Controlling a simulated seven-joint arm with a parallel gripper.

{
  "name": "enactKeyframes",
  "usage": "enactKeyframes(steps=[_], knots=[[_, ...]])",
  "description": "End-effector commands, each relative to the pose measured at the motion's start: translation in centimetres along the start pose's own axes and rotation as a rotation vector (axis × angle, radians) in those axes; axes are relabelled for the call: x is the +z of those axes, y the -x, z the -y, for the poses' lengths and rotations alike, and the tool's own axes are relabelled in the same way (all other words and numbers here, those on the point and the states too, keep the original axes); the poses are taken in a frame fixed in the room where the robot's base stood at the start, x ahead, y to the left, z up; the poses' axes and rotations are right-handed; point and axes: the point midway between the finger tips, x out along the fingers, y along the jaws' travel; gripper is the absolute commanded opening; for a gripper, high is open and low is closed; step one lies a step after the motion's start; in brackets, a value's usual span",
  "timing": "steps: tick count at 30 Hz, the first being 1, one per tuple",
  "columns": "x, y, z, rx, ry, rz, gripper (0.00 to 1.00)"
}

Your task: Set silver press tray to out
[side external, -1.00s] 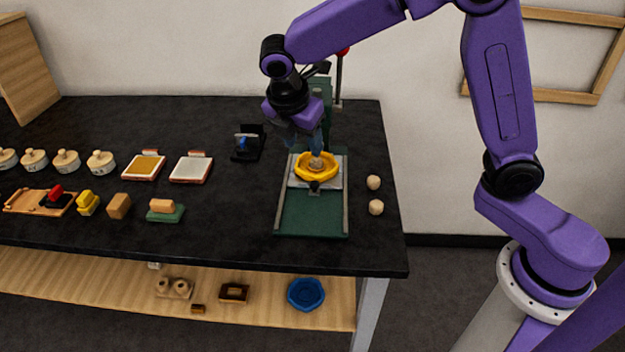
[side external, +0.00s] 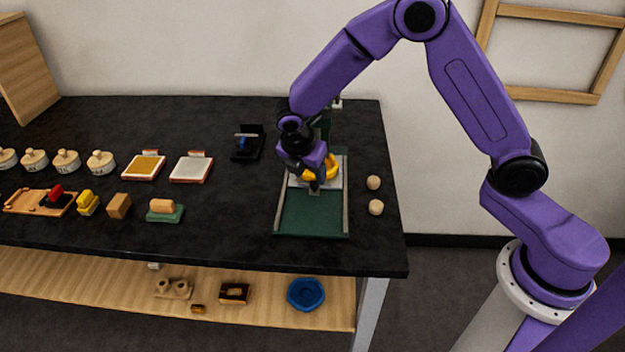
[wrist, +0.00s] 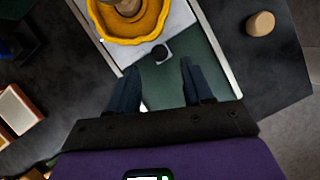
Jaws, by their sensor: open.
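The silver press tray (side external: 336,184) is a flat pale plate on the green press bed (side external: 311,214), toward the bed's back end. In the wrist view the tray (wrist: 180,20) shows at the top, with a dark round knob (wrist: 160,52) at its front edge. A yellow scalloped bowl (wrist: 135,28) sits on the tray with a tan lump in it. My gripper (wrist: 160,78) is open and empty, its two dark fingers apart, pointing toward the knob. In the side view my gripper (side external: 316,182) is over the tray's front and partly hides tray and bowl.
Metal rails (side external: 346,200) run along both sides of the bed, and its front part is bare. Two tan lumps (side external: 375,196) lie to the right. A small black stand (side external: 247,144) is to the left. Stamps and pads (side external: 190,168) fill the left of the black table.

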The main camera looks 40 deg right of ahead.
Motion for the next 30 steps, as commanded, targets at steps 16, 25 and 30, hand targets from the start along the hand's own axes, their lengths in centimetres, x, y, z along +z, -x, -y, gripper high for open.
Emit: enactKeyframes(steps=[16,25,30], knots=[[0.0,-4.3,0.0,0.001,-0.001,-0.001,0.51],[0.0,-4.3,0.0,0.001,-0.001,-0.001,0.02],[-0.1,-4.3,0.0,0.000,0.000,0.000,0.00]])
